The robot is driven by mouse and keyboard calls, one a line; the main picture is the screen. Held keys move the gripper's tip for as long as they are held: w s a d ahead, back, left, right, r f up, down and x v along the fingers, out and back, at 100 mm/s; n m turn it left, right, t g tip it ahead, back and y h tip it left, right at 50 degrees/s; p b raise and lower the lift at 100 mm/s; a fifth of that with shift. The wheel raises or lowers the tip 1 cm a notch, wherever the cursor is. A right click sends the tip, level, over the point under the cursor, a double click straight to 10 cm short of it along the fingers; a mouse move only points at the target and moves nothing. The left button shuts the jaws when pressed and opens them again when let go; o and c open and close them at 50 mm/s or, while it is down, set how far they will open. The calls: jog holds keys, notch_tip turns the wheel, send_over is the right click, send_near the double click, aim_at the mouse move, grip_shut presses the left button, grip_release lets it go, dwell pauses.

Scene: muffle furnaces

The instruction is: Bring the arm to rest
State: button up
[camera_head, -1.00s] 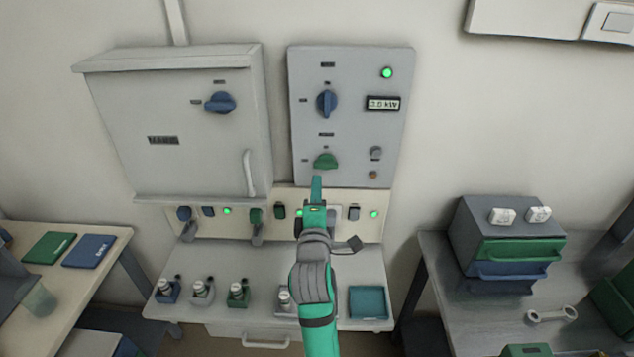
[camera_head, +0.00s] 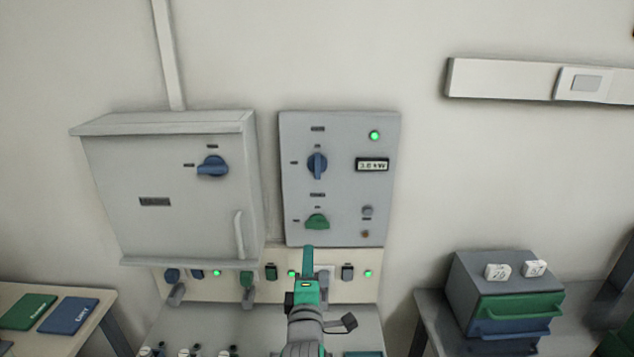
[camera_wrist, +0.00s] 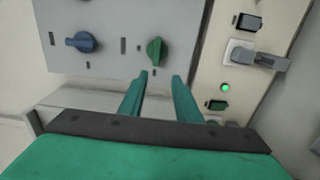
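My gripper (camera_head: 308,262) is teal and points up at the grey control panel (camera_head: 342,125), just below its green knob (camera_head: 317,221). In the wrist view my gripper (camera_wrist: 160,76) has its two fingers apart with nothing between them. The green knob (camera_wrist: 155,50) lies just beyond the fingertips there, and a blue knob (camera_wrist: 82,42) sits to its left. In the head view the blue knob (camera_head: 317,165) is above the green one. A display (camera_head: 372,165) reads about 3.6 kW, and a green lamp (camera_head: 375,135) is lit.
A grey cabinet (camera_head: 170,210) with a blue knob hangs left of the panel. A socket strip (camera_head: 330,287) with lit green lamps runs below, above a bench. A drawer box (camera_head: 500,270) with two white tags stands on the right table. A wall trunking (camera_head: 500,80) is upper right.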

jog(key=s+a+f+m+g, duration=0.15)
jog(key=s+f+m, duration=0.95)
jog(key=s+f, duration=1.15)
jog(key=s+d+m, duration=0.2)
jog(key=s+m, duration=0.1)
jog(key=s, duration=1)
jog(key=s+d+m+g, duration=0.1)
jog(key=s+m, duration=0.3)
jog(key=s, duration=0.9)
jog(key=shift+s+d+f, duration=0.3)
jog(key=shift+s+d, duration=0.05)
jog(key=shift+d, duration=0.25)
